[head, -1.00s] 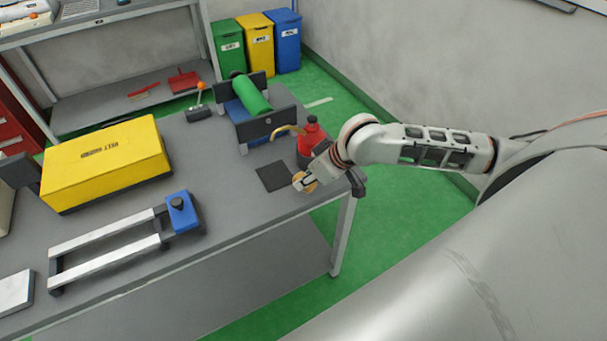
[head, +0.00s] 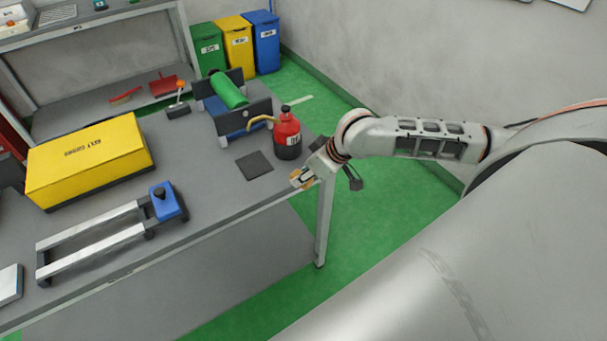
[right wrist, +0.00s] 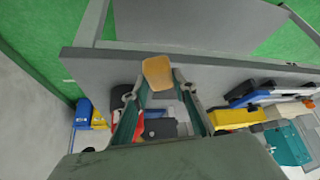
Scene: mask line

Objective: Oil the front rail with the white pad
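Two pale parallel rails join a blue block (head: 166,201) on the table in the head view. The front rail (head: 90,255) is the one nearer the table's front edge. My right gripper (head: 301,179) is over the table's front right corner, well right of the rails. It appears shut on a small pad that looks tan with some white in the head view. In the right wrist view the pad (right wrist: 157,72) shows a tan-orange face between the fingertips. A red oil can (head: 287,134) stands upright just behind the gripper. My left gripper is not in view.
A dark square mat (head: 254,165) lies left of the gripper. A green roller (head: 228,90) in a stand is behind it. A yellow case (head: 88,160) sits behind the rails. A white block (head: 9,284) lies at far left. Table between mat and rails is clear.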

